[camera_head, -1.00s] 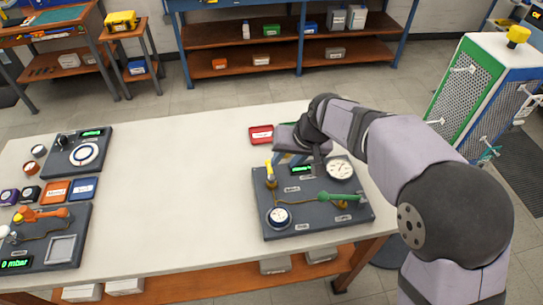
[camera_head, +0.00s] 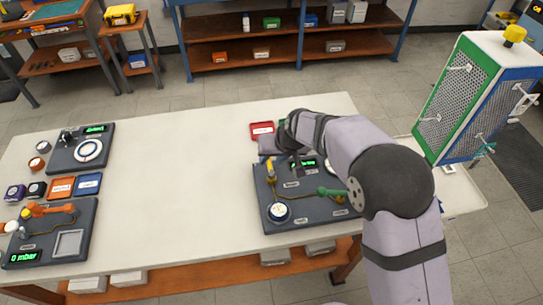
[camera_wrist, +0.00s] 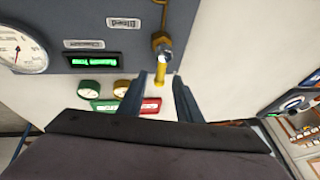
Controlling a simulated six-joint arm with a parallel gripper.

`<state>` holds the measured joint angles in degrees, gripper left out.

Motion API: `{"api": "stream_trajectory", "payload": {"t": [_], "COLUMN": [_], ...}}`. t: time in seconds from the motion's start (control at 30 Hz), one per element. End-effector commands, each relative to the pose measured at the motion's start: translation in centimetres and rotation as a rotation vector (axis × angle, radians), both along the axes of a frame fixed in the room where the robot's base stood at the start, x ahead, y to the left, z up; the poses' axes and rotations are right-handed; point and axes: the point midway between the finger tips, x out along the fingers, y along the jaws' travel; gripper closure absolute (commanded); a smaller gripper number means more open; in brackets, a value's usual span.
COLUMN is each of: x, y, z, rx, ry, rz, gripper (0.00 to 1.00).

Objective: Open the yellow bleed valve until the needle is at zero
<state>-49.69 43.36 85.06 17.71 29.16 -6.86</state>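The yellow bleed valve (camera_head: 270,169) stands at the back left of the dark regulator panel (camera_head: 327,219). In the wrist view, its yellow handle (camera_wrist: 160,72) points toward me from a brass fitting. My gripper (camera_wrist: 163,80) is open, its two blue-grey fingertips apart on either side of the handle's end. I cannot tell whether they touch it. The large white gauge (camera_wrist: 22,48) is partly cut off in the wrist view and mostly hidden by my arm in the head view. Its reading is too small to tell. A green-lit display (camera_wrist: 93,60) sits beside it.
The panel also bears a green handle (camera_head: 331,191) and a small gauge (camera_head: 279,212). Other panels and blocks stand at the table's left. The middle of the white table (camera_head: 175,170) is clear.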

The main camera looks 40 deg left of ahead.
Motion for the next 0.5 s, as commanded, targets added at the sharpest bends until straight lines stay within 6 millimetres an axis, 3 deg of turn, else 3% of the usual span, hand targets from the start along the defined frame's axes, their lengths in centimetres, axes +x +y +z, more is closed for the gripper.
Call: {"api": "stream_trajectory", "payload": {"t": [0.43,0.5], "x": [0.11,0.11], "y": [0.33,0.33], "z": [-0.78,-0.77], "rx": [0.001,0.001], "ry": [-0.001,-0.001], "rz": [0.000,0.000], "gripper": [0.68,0.83]}}
